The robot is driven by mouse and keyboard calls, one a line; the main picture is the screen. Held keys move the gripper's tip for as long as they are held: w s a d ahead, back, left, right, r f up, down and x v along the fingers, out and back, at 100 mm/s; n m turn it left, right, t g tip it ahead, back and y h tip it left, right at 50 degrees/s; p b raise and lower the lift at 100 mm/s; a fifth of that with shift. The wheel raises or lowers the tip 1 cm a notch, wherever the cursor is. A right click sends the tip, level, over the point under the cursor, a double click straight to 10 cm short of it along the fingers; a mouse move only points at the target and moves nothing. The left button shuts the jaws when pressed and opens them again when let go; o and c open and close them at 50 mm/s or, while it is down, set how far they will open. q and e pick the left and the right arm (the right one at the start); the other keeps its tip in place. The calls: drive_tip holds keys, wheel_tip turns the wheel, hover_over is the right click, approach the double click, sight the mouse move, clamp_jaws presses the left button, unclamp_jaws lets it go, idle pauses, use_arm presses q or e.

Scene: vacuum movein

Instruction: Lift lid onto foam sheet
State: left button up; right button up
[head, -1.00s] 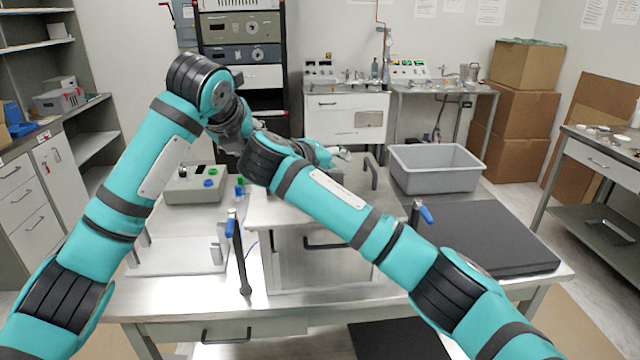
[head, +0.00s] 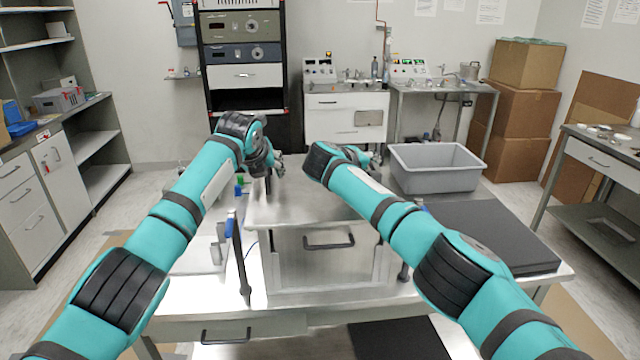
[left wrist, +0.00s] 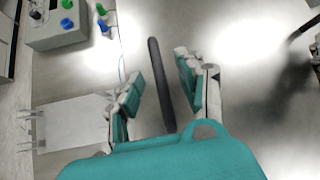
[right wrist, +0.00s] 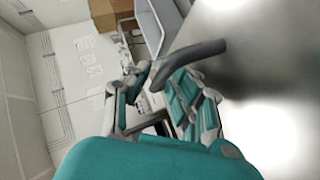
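The lid (head: 305,195) is a flat grey metal plate lying on top of the metal box (head: 300,262). My left gripper (head: 276,166) is over the lid's left side. In the left wrist view its open fingers (left wrist: 158,75) stand on either side of the dark left handle (left wrist: 160,90), with gaps. My right gripper (head: 374,160) is at the lid's right side. In the right wrist view its fingers (right wrist: 160,82) are apart with the end of the dark right handle (right wrist: 195,52) between them; contact is unclear. The black foam sheet (head: 485,235) lies on the table's right side, bare.
Clamps with blue handles stand beside the box, left (head: 231,226) and right (head: 405,270). A grey bin (head: 436,170) stands behind the foam sheet. A control box with coloured knobs (left wrist: 62,22) sits left of the lid.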

use_arm(q)
drive_tip(key=shift+w+d+f, duration=0.1)
drive_tip(key=shift+w+f, duration=0.1)
drive_tip(key=shift+f, duration=0.05)
use_arm(e)
drive_tip(key=shift+w+d+f, duration=0.15)
drive_tip(key=shift+w+d, duration=0.05)
drive_tip(key=shift+w, duration=0.05)
use_arm(q)
drive_tip(key=c, duration=0.4)
use_arm(e)
drive_tip(key=c, duration=0.4)
use_arm(q)
clamp_jaws()
use_arm(e)
clamp_jaws()
drive_tip(key=shift+d, duration=0.1)
use_arm(q)
drive_tip(key=shift+w+r, duration=0.1)
drive_tip(key=shift+r, duration=0.05)
use_arm(e)
drive_tip(key=shift+w+r, duration=0.1)
drive_tip(key=shift+r, duration=0.15)
